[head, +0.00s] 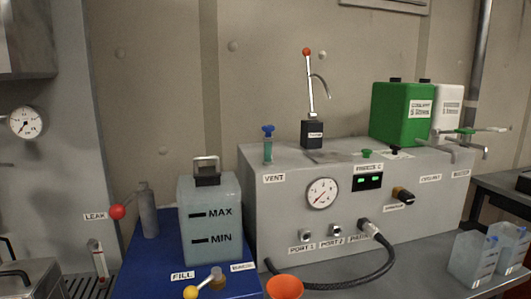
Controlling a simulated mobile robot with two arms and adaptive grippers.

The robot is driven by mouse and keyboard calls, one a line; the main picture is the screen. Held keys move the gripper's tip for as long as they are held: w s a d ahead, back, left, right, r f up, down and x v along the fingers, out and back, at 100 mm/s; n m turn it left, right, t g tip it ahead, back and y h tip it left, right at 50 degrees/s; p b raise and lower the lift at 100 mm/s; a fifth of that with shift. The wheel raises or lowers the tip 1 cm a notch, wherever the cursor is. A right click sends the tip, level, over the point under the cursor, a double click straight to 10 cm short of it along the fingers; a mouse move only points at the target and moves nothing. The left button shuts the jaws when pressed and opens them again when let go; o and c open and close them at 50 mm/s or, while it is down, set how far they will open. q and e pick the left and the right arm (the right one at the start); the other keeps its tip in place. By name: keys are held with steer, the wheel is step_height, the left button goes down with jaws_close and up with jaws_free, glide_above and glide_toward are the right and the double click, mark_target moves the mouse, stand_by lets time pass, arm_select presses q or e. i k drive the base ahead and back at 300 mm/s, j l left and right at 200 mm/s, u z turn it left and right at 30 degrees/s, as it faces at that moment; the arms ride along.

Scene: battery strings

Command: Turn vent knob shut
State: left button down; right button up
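The vent knob (268,129) is a small blue T-shaped knob on top of a short, clear greenish tube (268,152). Neither of my grippers shows in the head view, and nothing touches the knob.
A tank marked MAX and MIN (210,222) stands left of the console on a blue base (140,262). A red-tipped pump lever (309,85) and a green canister (390,115) stand behind. A black hose (335,285) curves in front, near an orange funnel (285,287).

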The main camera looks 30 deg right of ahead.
mark_target(268, 128)
steer(key=z, duration=0.55)
steer(key=k+j+z, duration=0.1)
steer(key=j+z, duration=0.15)
steer(key=z, duration=0.25)
steer(key=k+j+z, duration=0.15)
steer(key=z, duration=0.35)
steer(key=k+j+z, duration=0.15)
steer(key=z, duration=0.35)
steer(key=k, duration=0.05)
